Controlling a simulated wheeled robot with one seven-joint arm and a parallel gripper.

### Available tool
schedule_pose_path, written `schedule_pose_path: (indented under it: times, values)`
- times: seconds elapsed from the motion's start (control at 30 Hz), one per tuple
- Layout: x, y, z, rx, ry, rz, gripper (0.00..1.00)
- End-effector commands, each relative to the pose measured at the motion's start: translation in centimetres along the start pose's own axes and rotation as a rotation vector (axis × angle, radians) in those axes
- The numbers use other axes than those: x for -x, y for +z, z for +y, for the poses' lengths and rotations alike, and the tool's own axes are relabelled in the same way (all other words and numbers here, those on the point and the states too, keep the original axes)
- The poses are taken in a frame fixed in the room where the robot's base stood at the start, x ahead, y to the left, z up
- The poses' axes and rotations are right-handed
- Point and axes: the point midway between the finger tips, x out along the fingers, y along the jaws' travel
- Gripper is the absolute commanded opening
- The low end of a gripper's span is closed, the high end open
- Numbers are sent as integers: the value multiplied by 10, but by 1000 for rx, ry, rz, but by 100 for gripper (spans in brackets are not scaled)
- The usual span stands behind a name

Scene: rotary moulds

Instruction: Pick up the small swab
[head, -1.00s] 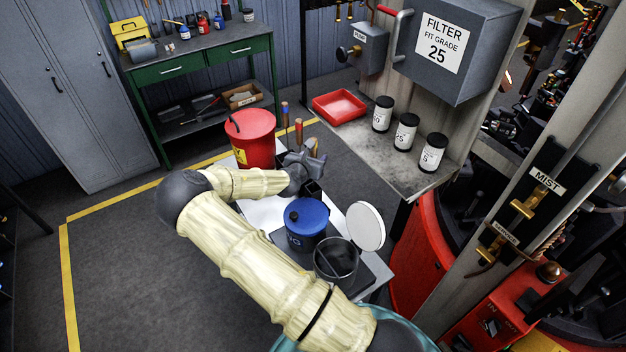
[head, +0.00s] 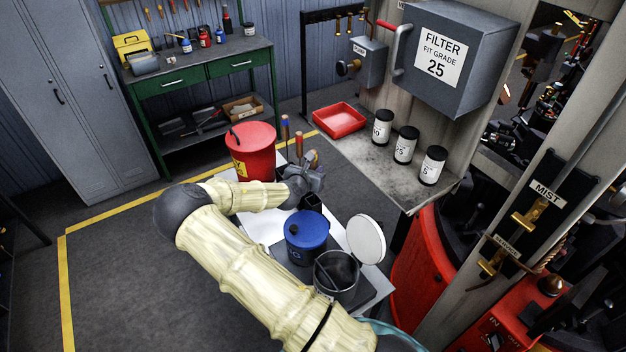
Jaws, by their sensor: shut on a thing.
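My gripper (head: 313,176) is at the far end of the white cart top (head: 263,226), just right of the red bucket. Its jaws are closed on a thin brownish piece (head: 311,158), which I take to be the small swab; it is mostly hidden by the fingers. Two upright handles, one blue-topped (head: 285,127) and one red-brown (head: 299,143), stand just behind the gripper. A small black holder (head: 311,201) sits in front of the gripper. Which handle belongs to which swab is too small to tell.
A steel bench (head: 376,167) with a red tray (head: 340,120) and three canisters (head: 406,145) stands right. Floor at left is clear.

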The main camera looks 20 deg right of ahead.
Motion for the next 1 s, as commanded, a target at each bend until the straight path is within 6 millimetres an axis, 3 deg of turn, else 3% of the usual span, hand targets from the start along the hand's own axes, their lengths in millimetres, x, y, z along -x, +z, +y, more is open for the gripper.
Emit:
schedule_pose_path:
  times: [0.27,0.7,1.0]
  values:
    - [11,26,1,-4,3,-3,0]
    - [47,111,1,-4,5,-3,0]
    - [89,88,37,4,6,-2,0]
